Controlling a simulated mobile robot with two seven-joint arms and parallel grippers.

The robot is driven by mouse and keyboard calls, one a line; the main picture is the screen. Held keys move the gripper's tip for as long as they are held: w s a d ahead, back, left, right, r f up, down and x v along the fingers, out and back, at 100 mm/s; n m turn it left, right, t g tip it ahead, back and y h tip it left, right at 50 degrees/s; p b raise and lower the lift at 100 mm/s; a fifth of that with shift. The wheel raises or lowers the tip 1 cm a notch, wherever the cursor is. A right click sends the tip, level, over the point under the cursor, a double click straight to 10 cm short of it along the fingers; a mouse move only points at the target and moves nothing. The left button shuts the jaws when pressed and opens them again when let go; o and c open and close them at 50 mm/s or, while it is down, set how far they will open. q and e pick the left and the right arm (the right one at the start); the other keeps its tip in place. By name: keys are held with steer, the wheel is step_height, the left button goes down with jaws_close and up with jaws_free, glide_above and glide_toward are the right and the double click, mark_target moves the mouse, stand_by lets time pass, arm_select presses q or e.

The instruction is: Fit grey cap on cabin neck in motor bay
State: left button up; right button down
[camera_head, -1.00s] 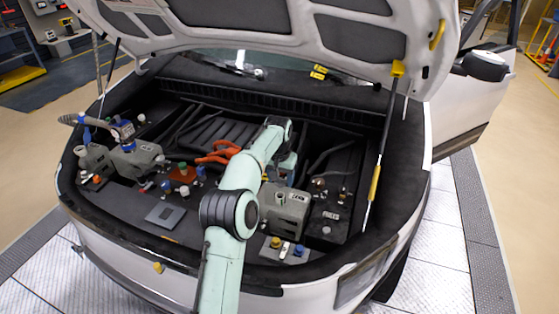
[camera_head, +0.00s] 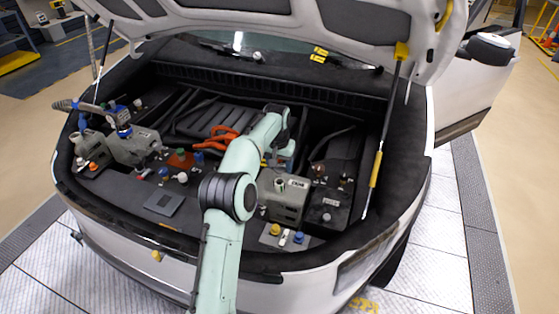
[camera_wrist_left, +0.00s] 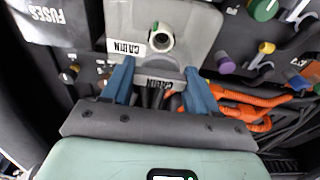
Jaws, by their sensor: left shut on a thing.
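The grey cabin tank (camera_head: 285,210) stands in the motor bay with its label beside the neck. Its cabin neck (camera_wrist_left: 160,39) is uncapped, with a pale rim and dark opening. It also shows in the head view (camera_head: 280,184). My left gripper (camera_wrist_left: 158,73) is over the tank's far side, just off the neck. In the head view the hand hides the cap. My right gripper is out of view.
Orange cables (camera_wrist_left: 245,100) lie near the fingers. Yellow, white and blue caps (camera_head: 284,237) stand in front of the tank. Another grey tank (camera_head: 135,147) stands left. The hood strut (camera_head: 380,145) rises at right, beneath the raised hood (camera_head: 250,30).

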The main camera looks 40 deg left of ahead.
mark_target(279, 168)
arm_select(q)
steer(key=shift+f, duration=1.75)
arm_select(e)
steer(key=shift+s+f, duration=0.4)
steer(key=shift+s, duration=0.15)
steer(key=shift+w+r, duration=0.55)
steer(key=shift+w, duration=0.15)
arm_select(q)
steer(key=shift+f, duration=0.1)
stand_by(0.3)
steer(key=shift+f, duration=0.35)
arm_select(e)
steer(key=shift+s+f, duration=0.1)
arm_select(q)
steer(key=shift+f, duration=1)
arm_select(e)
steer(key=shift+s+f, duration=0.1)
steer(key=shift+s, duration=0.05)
arm_select(q)
steer(key=o, duration=1.1)
steer(key=r, duration=0.4)
steer(key=s+r, duration=0.1)
steer(key=r, duration=0.8)
steer(key=shift+s+d+r+p, duration=0.15)
steer(key=shift+s+d+p, duration=0.1)
steer(key=shift+s+p, duration=0.05)
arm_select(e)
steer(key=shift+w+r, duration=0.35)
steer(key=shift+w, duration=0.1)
